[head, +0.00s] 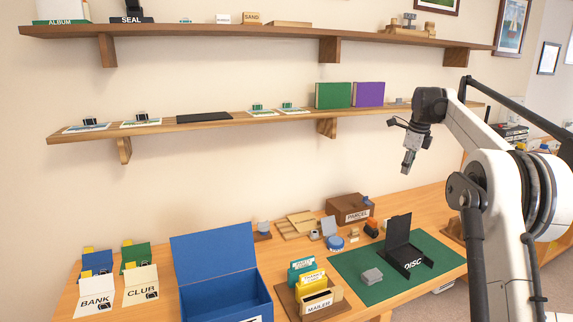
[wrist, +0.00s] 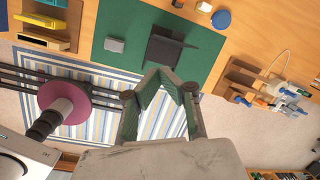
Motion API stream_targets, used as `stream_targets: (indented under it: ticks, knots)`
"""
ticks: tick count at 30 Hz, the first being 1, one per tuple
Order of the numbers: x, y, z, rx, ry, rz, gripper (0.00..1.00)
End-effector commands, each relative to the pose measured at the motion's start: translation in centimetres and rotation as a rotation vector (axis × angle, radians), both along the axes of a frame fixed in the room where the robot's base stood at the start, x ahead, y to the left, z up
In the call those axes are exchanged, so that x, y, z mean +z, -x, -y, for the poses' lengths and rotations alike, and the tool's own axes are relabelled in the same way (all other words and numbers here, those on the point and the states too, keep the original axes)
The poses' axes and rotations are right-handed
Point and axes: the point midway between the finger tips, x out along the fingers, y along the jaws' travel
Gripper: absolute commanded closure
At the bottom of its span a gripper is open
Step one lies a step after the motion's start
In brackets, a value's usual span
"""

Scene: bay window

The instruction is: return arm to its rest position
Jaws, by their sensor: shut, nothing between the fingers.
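My gripper (head: 407,168) hangs from my raised arm at the right of the head view, fingers pointing down. It is well above the workbench (head: 385,205) and clear of the middle shelf, touching nothing. In the wrist view my gripper (wrist: 172,78) shows at the lower middle, its fingers drawn together with nothing held. The black disc box (head: 408,258) stands with its lid up on the green mat (head: 350,262) below. A grey block (head: 372,276) lies beside it.
A middle shelf (head: 225,121) and upper shelf (head: 230,35) run along the wall. The wrist view shows a striped rug (wrist: 95,75) on the floor.

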Motion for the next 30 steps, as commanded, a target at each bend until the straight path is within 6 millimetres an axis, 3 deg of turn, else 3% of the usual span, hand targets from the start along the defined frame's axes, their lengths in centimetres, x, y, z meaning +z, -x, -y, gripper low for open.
stream_targets:
  ticks: [6, 15, 23, 30]
  knots:
    - [4.0, 3.9, -3.4, 0.234, 0.071, 0.047, 1.0]
    - [7.5, 10.7, -7.6, 0.553, 0.183, 0.106, 1.0]
    - [8.7, 17.8, -11.1, 0.828, 0.289, 0.152, 1.0]
    - [8.3, 24.9, -13.9, 1.08, 0.398, 0.189, 1.0]
